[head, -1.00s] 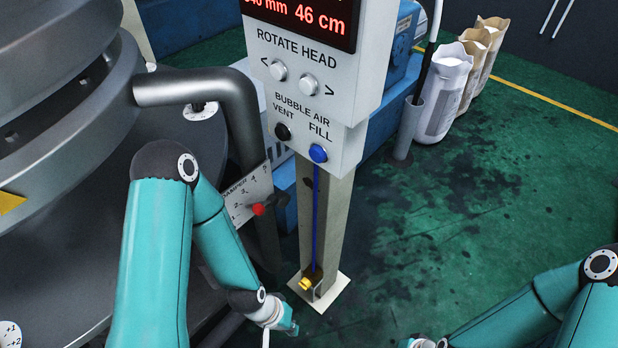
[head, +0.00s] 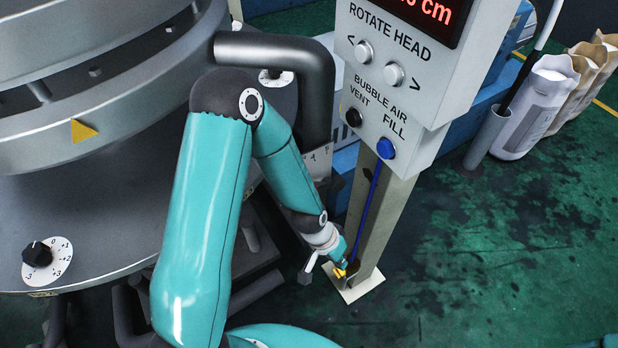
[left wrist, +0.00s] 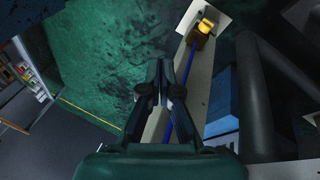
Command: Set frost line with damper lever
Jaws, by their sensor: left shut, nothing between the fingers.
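The damper scale plate (head: 318,160) shows only as a small piece beside the dark bent pipe; my left arm covers most of it. The red lever knob is hidden in the head view, and I cannot make it out in the left wrist view. My left gripper (head: 340,254) is low by the control post, close to the yellow fitting (head: 351,269) at its foot. In the left wrist view my left gripper (left wrist: 171,66) is shut and empty, pointing along the post. My right gripper is out of view.
The control post (head: 383,225) with its button box (head: 400,85) stands right of my left arm. A dark bent pipe (head: 318,90) runs beside the big grey round machine (head: 120,130). Green floor (head: 500,260) is open on the right.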

